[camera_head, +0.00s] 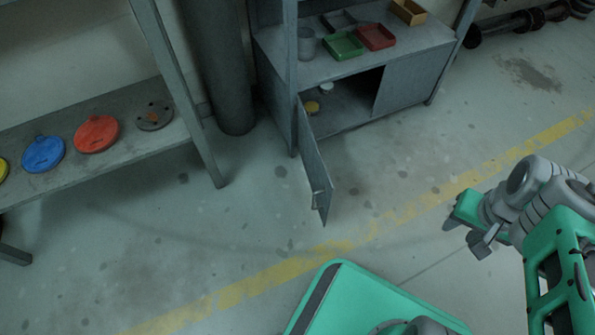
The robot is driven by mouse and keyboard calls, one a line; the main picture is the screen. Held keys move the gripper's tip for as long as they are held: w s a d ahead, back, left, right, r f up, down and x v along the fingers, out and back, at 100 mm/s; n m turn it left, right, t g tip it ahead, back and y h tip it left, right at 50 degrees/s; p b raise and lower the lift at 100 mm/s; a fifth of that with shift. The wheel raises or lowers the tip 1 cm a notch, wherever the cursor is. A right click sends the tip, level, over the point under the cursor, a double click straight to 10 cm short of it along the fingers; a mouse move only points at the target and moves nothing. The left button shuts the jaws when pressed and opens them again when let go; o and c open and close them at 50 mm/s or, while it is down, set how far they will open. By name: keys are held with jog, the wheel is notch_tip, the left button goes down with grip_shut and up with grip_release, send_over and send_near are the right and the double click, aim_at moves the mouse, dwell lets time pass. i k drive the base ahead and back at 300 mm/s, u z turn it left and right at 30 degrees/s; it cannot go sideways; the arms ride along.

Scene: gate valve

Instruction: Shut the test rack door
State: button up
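The test rack (350,75) is a grey cabinet with an open shelf on top and a cupboard below. Its door (316,165), a grey panel with a small handle (319,200) near its free end, stands wide open. The door is joined at the left of the cupboard and juts out toward me. The cupboard's right panel (415,80) covers the other half. My gripper (463,228) is at the right, well apart from the door, pointing left. Its two fingers are spread with nothing seen between them.
Green (343,46) and red (376,37) trays sit on the rack's shelf. A bench (75,175) with coloured discs and a dark pillar (222,70) stand at the left. The floor between my gripper and the door is clear, with a yellow line (400,215).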

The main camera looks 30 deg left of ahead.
aim_at(321, 185)
jog(key=u, duration=1.35)
jog(key=i, duration=0.5)
jog(key=u, duration=0.4)
jog(key=k, duration=0.45)
jog(key=u, duration=1.35)
jog(key=i, duration=0.7)
jog(key=z, duration=0.35)
